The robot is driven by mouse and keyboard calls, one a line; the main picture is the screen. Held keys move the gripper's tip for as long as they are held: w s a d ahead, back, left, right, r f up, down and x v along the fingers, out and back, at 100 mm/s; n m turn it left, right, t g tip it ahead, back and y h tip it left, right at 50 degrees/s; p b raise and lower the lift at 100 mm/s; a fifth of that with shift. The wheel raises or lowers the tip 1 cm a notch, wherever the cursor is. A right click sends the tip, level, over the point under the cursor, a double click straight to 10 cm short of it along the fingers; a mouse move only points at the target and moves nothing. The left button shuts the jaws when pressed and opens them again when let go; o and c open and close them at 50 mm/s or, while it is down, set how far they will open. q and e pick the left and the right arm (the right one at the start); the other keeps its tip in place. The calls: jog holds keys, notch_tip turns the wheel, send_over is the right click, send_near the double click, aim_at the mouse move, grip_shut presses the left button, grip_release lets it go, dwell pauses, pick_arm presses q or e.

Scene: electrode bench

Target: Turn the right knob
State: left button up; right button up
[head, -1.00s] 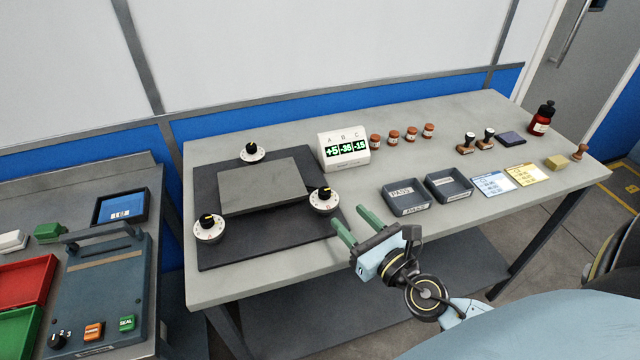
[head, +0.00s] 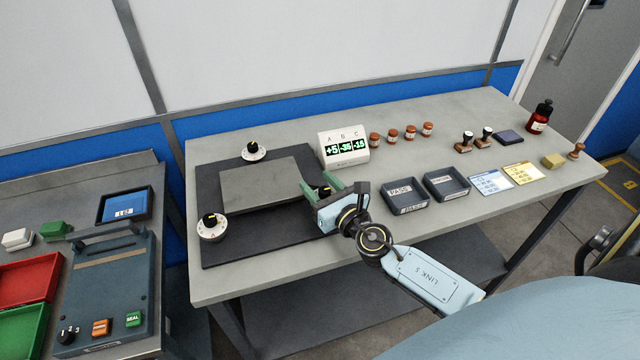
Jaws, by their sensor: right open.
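The right knob (head: 325,190), black on a white dial, sits at the right edge of the grey plate (head: 262,185). My right gripper (head: 321,186) is open, its green fingers on either side of this knob; I cannot tell whether they touch it. The gripper body hides most of the dial. Two more knobs are in view: the back knob (head: 254,150) and the front-left knob (head: 211,226). The white display (head: 345,149) reads +5, -35, -15 under A, B, C. My left gripper is not in view.
The dark base board (head: 235,251) lies under the plate and knobs. Two dark trays (head: 406,209) (head: 447,196) stand right of my gripper. Several brown jars (head: 393,135) are behind them. Stamps (head: 463,143), cards and a red bottle (head: 539,117) are farther right. The bench front is clear.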

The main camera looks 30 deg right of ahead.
jog(key=c, duration=1)
jog(key=shift+r+m+h+p, duration=0.1)
jog(key=shift+m+h+p, duration=0.65)
jog(key=shift+h, duration=0.35)
jog(key=shift+d+m+h+p, duration=0.15)
jog(key=shift+m+h+p, duration=0.45)
jog(key=shift+h, duration=0.5)
jog(key=shift+s+d+m+g+h, duration=0.15)
jog(key=shift+m+g+h, duration=0.4)
jog(key=shift+m+h, duration=0.5)
jog(key=shift+d+m+g+h, duration=0.15)
jog(key=shift+m+g+h, duration=0.45)
jog(key=shift+h, duration=0.75)
jog(key=o, duration=1)
